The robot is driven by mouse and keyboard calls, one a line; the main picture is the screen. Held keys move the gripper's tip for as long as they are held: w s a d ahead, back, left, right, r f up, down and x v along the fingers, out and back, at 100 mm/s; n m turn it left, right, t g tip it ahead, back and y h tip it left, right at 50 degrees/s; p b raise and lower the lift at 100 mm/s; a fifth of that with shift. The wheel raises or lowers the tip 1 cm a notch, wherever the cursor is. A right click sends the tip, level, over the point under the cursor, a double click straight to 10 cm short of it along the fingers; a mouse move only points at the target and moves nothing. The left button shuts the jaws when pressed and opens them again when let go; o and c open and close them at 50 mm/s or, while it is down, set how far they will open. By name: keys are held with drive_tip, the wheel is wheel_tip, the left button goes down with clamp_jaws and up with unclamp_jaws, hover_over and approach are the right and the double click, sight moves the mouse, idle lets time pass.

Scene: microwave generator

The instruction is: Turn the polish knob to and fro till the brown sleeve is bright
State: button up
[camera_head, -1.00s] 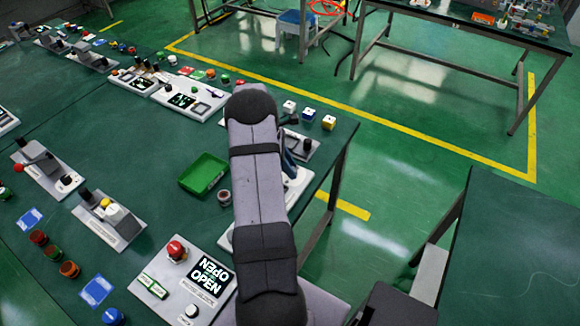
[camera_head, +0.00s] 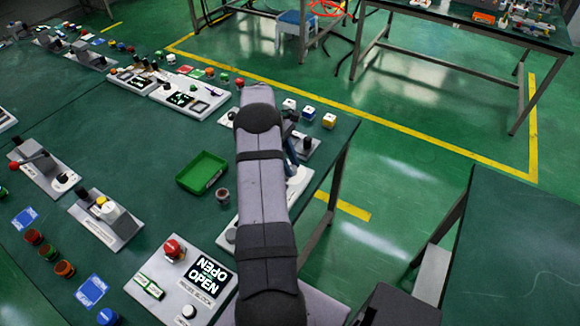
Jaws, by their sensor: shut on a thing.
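My arm's grey link with dark bands runs up the middle of the view over the table's right part. I cannot make out the polish knob. A small brown round cup-like piece (camera_head: 222,196) stands on the table just left of the arm; I cannot tell whether it is the brown sleeve.
A green tray (camera_head: 202,172) lies left of the arm. A white panel (camera_head: 182,280) with a red button and a lit OPEN display is in front. Several coloured buttons and lever devices stand further left. Small cubes (camera_head: 308,113) stand near the right edge, with floor beyond.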

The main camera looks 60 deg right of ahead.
sight(291, 166)
drive_tip(key=m, duration=0.2)
drive_tip(key=m+y+b, duration=0.1)
drive_tip(key=m, duration=0.1)
drive_tip(key=shift+d+y, duration=0.2)
drive_tip(key=shift+y, duration=0.1)
drive_tip(key=shift+m+t+y+b, duration=0.4)
drive_tip(key=shift+m, duration=1)
drive_tip(key=shift+r, duration=0.1)
drive_tip(key=o, duration=1.1)
drive_tip(key=shift+c, duration=0.2)
wheel_tip(291, 166, up, 8)
drive_tip(key=shift+r+p, duration=0.15)
drive_tip(key=shift+p, duration=0.5)
drive_tip(key=shift+r+p, duration=0.8)
drive_tip(key=shift+r, duration=0.05)
